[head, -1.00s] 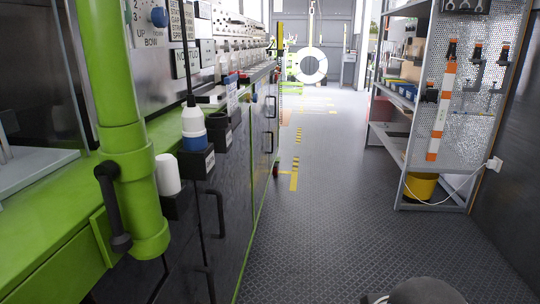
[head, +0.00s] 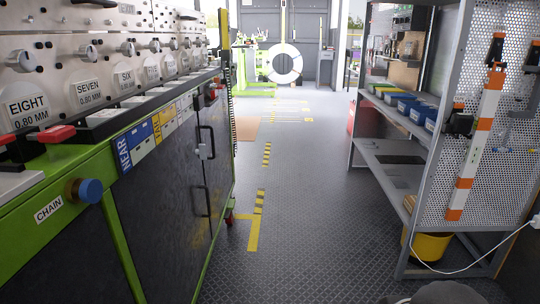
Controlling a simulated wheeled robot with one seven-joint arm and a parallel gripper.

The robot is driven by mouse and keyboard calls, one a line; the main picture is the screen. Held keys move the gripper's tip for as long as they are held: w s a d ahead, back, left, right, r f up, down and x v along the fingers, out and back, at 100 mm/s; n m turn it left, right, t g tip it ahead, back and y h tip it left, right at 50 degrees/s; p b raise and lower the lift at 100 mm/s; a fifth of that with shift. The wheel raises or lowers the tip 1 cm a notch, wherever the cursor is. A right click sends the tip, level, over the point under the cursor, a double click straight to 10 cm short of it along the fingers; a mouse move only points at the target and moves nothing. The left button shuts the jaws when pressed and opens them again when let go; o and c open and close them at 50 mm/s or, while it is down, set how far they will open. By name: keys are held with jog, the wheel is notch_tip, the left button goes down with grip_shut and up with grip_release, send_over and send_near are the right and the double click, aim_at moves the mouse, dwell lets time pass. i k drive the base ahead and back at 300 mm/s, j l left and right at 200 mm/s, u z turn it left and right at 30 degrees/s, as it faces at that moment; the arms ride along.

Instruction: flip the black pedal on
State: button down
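I cannot make out a black pedal in the head view. My gripper is not in view. The green-framed workbench (head: 62,185) runs along the left, with dark cabinet doors below its top. A red-handled lever (head: 50,134) sits on the bench top near a sign reading EIGHT (head: 25,108). A blue round knob (head: 88,191) sticks out from the bench front beside a CHAIN label (head: 49,208).
The grey patterned floor (head: 310,210) is clear down the middle, with yellow markings (head: 254,225). A metal shelf (head: 392,165) with a perforated end panel stands on the right. A yellow bucket (head: 430,244) and white cable are below it.

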aim_at(227, 214)
jog(key=i+l+u, duration=0.1)
jog(key=i+u, duration=0.15)
jog(key=i, duration=2)
jog(key=i+j+z, duration=0.1)
jog(key=i, duration=0.35)
jog(key=j, duration=0.1)
